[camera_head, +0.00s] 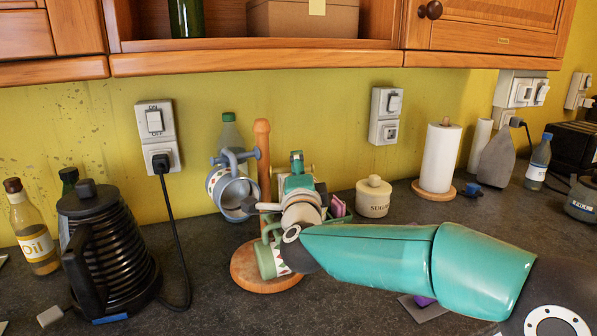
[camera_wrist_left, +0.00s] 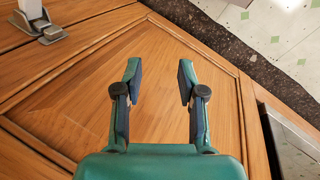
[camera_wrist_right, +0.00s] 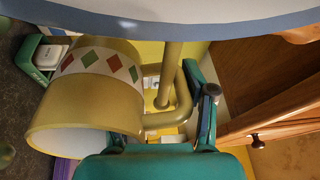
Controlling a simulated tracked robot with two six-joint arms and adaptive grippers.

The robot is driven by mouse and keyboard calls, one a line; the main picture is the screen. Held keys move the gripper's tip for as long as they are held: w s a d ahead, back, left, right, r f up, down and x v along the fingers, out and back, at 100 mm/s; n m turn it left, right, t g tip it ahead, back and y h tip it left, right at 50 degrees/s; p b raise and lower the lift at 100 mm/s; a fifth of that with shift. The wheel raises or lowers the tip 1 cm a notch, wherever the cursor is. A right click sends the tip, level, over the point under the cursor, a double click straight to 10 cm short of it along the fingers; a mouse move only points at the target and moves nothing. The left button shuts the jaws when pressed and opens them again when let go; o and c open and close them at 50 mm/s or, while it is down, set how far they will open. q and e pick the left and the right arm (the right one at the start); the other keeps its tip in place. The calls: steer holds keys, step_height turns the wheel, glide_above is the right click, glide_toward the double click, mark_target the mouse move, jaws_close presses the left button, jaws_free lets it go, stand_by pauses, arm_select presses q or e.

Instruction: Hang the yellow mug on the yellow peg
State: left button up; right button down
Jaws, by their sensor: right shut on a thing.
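The yellow mug (camera_wrist_right: 75,110), with a band of coloured diamonds, fills the left of the right wrist view, mouth towards the lower left. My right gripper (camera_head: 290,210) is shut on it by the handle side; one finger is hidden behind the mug. A yellow rod, apparently the yellow peg (camera_wrist_right: 171,65), shows at the handle's opening; I cannot tell whether it passes through. The mug tree (camera_head: 263,150) is wooden, with a round base (camera_head: 248,275). In the head view my wrist largely hides the yellow mug and peg. My left gripper (camera_wrist_left: 158,85) is open and empty.
A blue-grey mug (camera_head: 236,192) hangs on the tree's left, and its rim crosses the right wrist view. A green mug (camera_head: 270,259) is low on the tree. A black kettle (camera_head: 110,250) stands left; a sugar jar (camera_head: 373,198) and paper towel roll (camera_head: 438,158) stand right.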

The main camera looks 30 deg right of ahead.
steer(key=shift+c, duration=1.6)
jaws_free()
steer(key=shift+s, duration=0.1)
steer(key=shift+b+v, duration=0.8)
steer(key=shift+v, duration=1.1)
steer(key=shift+s+a, duration=0.15)
steer(key=shift+s, duration=0.05)
steer(key=v, duration=1.2)
steer(key=shift+f, duration=0.1)
